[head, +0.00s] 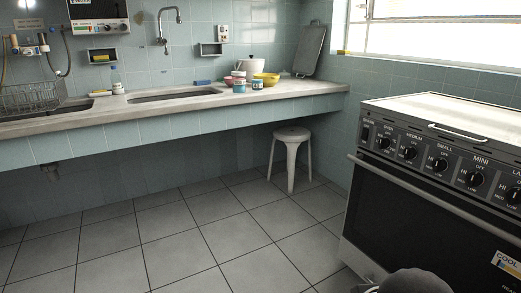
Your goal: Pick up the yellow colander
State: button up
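A yellow bowl-shaped thing (267,79), which looks like the yellow colander, stands on the counter near its right end. It is small and far off, so I cannot make out any holes. Small jars and a light pot (257,64) crowd close around it. My gripper is not in view; only a dark rounded part, likely of my own arm, shows at the bottom edge.
The counter (200,108) runs along the back wall with a sink (175,94) left of the colander. A white stool (291,143) stands beneath. A stove (440,190) fills the right side. The tiled floor in front is clear.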

aim_at(269, 80)
jog(key=i, duration=2.6)
